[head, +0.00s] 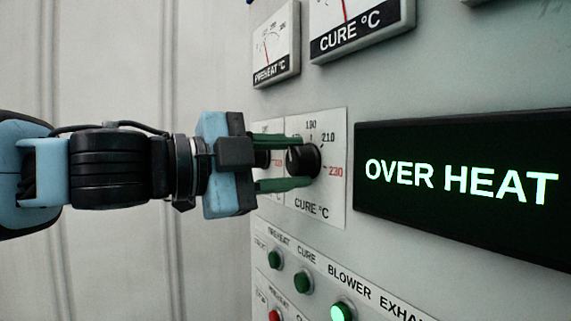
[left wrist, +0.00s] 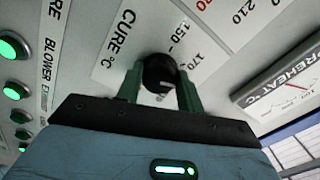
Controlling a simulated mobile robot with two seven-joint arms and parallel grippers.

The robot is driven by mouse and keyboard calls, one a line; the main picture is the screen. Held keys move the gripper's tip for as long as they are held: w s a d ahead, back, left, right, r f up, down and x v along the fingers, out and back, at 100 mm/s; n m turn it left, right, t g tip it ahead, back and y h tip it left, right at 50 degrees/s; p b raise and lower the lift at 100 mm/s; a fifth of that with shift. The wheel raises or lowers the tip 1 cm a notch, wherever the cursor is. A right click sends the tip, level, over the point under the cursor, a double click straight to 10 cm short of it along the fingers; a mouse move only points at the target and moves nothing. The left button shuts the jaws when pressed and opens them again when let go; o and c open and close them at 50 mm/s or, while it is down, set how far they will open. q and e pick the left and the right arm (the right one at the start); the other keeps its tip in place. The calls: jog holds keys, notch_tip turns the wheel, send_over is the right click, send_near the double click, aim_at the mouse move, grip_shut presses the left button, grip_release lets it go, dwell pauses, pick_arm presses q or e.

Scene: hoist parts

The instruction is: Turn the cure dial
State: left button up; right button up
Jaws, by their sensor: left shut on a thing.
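The cure dial (head: 304,159) is a round black knob on a white scale plate (head: 330,200) marked CURE °C, with 190 and 210 in black and 230 in red. My left gripper (head: 290,162) reaches in from the left, its green fingers shut on the dial, one above and one below. In the left wrist view the dial (left wrist: 159,73) sits between the two green fingers (left wrist: 160,88), and a light pointer mark shows on its face. My right gripper is in neither view.
A second dial (head: 262,158) is partly hidden behind my left gripper. A dark display (head: 460,180) reads OVER HEAT to the right. Gauges (head: 360,25) hang above. Push buttons (head: 303,281) sit below, the blower one lit green.

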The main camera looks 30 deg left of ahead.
pick_arm(q)
jog(key=n, duration=0.3)
jog(key=shift+f, duration=0.1)
jog(key=shift+n+b, duration=0.4)
jog(key=shift+n, duration=0.8)
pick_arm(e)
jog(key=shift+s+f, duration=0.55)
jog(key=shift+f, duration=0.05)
pick_arm(q)
jog(key=shift+n, duration=0.3)
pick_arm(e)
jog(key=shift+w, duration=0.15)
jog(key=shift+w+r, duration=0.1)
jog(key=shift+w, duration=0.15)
